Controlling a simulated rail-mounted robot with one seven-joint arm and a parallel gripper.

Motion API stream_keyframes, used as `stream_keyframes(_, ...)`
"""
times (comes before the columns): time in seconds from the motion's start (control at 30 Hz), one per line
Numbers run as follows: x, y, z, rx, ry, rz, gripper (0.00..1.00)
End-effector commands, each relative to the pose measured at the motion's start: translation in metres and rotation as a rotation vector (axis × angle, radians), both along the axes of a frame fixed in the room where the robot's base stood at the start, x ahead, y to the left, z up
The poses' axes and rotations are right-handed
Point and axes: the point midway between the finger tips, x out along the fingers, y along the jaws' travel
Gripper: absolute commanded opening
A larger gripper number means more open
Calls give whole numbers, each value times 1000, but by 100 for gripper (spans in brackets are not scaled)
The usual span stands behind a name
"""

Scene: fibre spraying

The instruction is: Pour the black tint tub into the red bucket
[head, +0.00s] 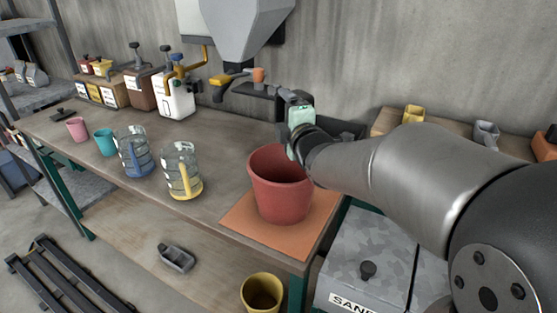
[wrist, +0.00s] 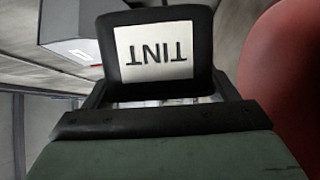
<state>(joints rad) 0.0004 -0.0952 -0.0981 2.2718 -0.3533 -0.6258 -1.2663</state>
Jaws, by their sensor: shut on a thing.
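The black tint tub (wrist: 153,52) fills the top middle of the wrist view, its white TINT label upside down there. My gripper (head: 298,112) is shut on it. In the head view the gripper is above the far side of the red bucket (head: 280,190), and the tub is mostly hidden behind it. The bucket stands upright on an orange mat (head: 243,221) at the bench's right end. Part of the bucket's side also shows at the right edge of the wrist view (wrist: 285,75). The bucket's contents and the tub's exact tilt cannot be told.
Two clear jugs, one with a blue base (head: 133,152) and one with a yellow base (head: 182,172), stand left of the bucket. Pink (head: 77,129) and teal (head: 105,142) cups stand farther left. A grey hopper (head: 235,28) hangs behind. Bare bench lies between jugs and mat.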

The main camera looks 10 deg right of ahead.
Motion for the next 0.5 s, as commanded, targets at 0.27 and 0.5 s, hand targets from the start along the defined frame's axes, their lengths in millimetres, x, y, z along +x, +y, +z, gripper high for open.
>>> stream_keyframes(0.27, -1, 1, -1, -30, -15, 0, 54)
stream_keyframes(0.5, -1, 3, -1, -54, -25, 0, 54)
